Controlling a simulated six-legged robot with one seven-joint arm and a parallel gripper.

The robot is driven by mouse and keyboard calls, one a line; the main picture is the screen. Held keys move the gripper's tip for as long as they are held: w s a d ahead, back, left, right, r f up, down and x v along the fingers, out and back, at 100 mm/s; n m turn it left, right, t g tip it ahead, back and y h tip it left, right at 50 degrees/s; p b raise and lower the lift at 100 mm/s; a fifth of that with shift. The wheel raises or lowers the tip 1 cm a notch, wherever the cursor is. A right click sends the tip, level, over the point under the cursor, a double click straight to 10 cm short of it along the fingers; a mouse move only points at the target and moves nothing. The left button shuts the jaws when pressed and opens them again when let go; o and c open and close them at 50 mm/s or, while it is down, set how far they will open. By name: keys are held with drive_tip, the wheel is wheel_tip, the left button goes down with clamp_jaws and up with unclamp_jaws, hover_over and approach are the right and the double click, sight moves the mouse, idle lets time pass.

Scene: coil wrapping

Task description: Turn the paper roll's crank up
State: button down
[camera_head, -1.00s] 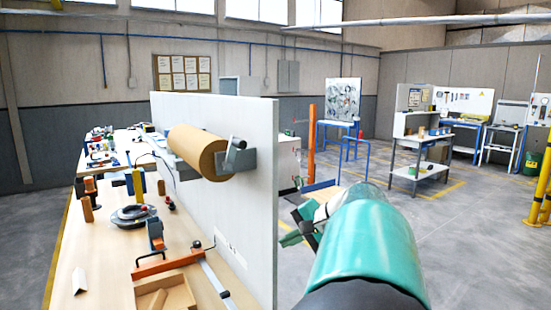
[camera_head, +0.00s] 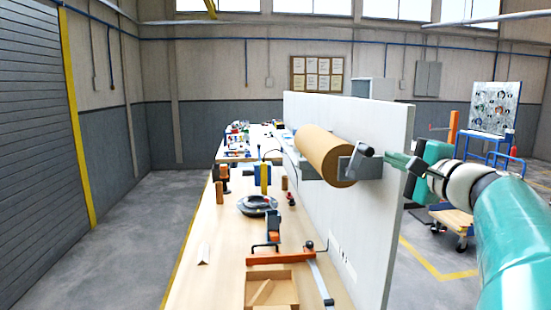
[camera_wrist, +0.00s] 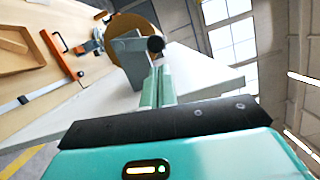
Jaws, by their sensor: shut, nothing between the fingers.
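The brown paper roll (camera_head: 318,150) is mounted on a grey bracket along the upper part of a white panel. Its crank (camera_head: 355,162) is at the roll's near end, with a dark-tipped handle at the top. In the wrist view the crank's round black knob (camera_wrist: 155,44) is just beyond my fingertips, with the brown roll (camera_wrist: 122,26) behind it. My gripper (camera_head: 388,158) is shut and empty, close to the right of the crank. In the wrist view its green fingers (camera_wrist: 158,70) lie together, pointing at the knob. I cannot tell whether they touch it.
The white panel (camera_head: 372,240) stands upright between my arm and the wooden workbench (camera_head: 222,245). A wheeled cart (camera_head: 455,220) stands right of the panel. The floor at left is clear.

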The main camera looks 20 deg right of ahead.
drive_tip(key=shift+w+r, duration=0.1)
drive_tip(key=shift+w, duration=1.1)
drive_tip(key=shift+w+a+r+n+g, duration=0.25)
drive_tip(key=shift+a+n, duration=0.2)
drive_tip(key=shift+n, duration=0.4)
drive_tip(key=shift+a+r+n+g, duration=0.15)
drive_tip(key=shift+a+r+n, duration=0.25)
drive_tip(key=shift+n, duration=0.45)
